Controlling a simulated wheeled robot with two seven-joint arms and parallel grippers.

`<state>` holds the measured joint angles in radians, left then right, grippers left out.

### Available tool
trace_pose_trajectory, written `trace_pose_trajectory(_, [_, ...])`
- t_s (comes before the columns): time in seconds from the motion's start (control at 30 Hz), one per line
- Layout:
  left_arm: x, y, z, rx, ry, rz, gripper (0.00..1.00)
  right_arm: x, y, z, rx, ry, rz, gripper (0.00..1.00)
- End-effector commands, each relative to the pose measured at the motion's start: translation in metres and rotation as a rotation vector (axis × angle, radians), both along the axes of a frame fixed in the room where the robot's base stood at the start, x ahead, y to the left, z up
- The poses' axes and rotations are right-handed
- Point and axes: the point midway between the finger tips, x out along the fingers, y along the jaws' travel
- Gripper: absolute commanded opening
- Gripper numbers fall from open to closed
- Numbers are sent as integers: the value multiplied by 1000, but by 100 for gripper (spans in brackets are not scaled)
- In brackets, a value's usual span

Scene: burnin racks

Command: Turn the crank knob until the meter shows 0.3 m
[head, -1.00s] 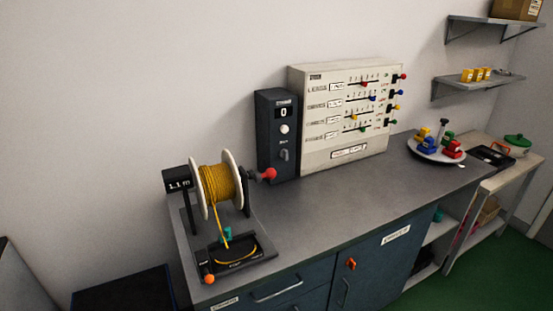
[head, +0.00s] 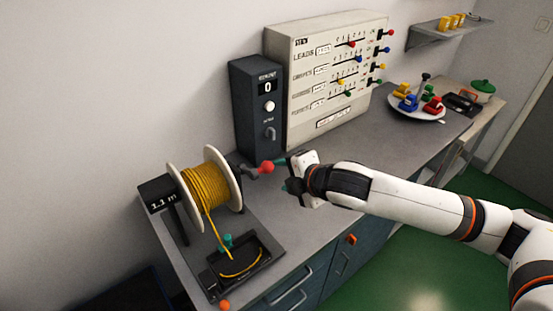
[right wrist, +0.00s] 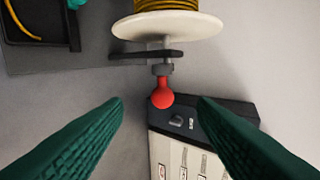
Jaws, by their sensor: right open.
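The crank knob (head: 267,167) is a red ball on a short dark crank arm, at the right side of a spool (head: 210,184) wound with yellow cord. The meter (head: 158,194) left of the spool reads 1.1 m. My right gripper (head: 285,174) is open, just right of the knob, with its green fingers pointing toward it. In the right wrist view the red knob (right wrist: 162,96) shows between the two spread fingertips, apparently a little beyond them and not gripped. My left gripper is not in view.
A dark box (head: 256,110) reading 0 and a cream slider panel (head: 330,75) stand behind the knob. A black tray (head: 240,265) with a teal part lies before the spool. A round plate (head: 416,112) with coloured pieces is farther right. The counter between is clear.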

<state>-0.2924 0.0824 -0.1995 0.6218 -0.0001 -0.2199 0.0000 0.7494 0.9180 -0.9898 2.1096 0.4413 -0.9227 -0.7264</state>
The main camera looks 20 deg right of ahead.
Motion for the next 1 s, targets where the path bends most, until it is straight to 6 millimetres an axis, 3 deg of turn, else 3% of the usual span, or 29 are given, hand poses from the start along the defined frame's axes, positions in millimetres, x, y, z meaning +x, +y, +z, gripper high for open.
trace_pose_trajectory(0.17, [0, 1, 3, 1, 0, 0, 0, 4, 1, 2, -21, -7, 16, 52])
trace_pose_trajectory(0.43, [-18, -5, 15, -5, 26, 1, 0, 39, 16, -21, -17, -6, 14, 52])
trace_pose_trajectory(0.7, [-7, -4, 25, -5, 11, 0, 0, 74, 31, -46, -18, -7, 14, 52])
trace_pose_trajectory(1.0, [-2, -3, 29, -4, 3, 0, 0, 90, 37, -59, -18, -9, 15, 52])
